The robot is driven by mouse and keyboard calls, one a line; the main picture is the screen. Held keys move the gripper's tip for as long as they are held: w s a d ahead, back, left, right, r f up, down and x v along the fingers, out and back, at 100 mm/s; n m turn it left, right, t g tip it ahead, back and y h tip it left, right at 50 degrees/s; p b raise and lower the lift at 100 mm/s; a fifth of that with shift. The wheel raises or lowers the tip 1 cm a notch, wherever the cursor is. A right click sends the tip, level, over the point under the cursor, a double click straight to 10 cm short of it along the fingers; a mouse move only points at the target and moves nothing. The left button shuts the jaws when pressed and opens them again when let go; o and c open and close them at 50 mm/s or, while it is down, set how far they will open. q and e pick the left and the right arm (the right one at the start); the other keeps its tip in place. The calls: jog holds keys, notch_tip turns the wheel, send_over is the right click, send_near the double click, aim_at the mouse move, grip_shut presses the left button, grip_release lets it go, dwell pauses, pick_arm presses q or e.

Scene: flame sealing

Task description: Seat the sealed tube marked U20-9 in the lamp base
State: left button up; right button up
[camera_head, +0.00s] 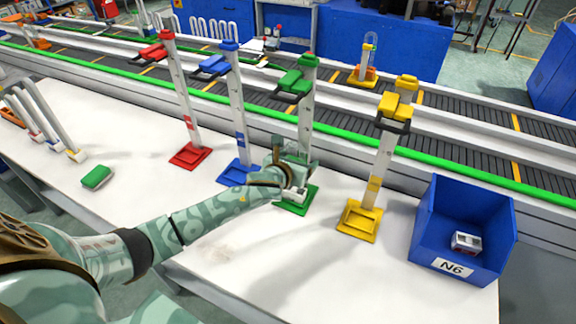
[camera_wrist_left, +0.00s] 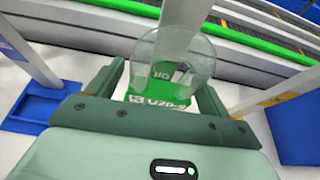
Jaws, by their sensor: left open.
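My left gripper (camera_head: 292,180) is low at the foot of the green stand (camera_head: 306,120). In the left wrist view, its two dark green fingers (camera_wrist_left: 160,95) are spread on either side of a clear rounded glass piece (camera_wrist_left: 172,55). Behind the glass is a green base with a white label (camera_wrist_left: 163,103) that seems to read U20-9. I cannot tell whether the fingers touch the glass. An orange base with an upright glass tube (camera_head: 368,58) stands at the conveyor; I cannot tell whether it is the lamp base. My right gripper is not in view.
Red (camera_head: 190,155), blue (camera_head: 238,172) and yellow (camera_head: 360,218) stands flank the green one. A blue bin marked N6 (camera_head: 430,245) holds a small boxy item. A green block (camera_head: 97,177) lies on the white table, with U-shaped tubes (camera_head: 45,115) at far left. The conveyor runs behind.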

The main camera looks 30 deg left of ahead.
pick_arm(q)
jog(key=a+p+v, duration=0.1)
jog(key=p+v, duration=0.3)
jog(key=v, duration=1.1)
jog(key=shift+s+d+r, duration=0.2)
jog(key=shift+s+d, duration=0.15)
jog(key=shift+d, duration=0.15)
jog(key=shift+f, duration=0.1)
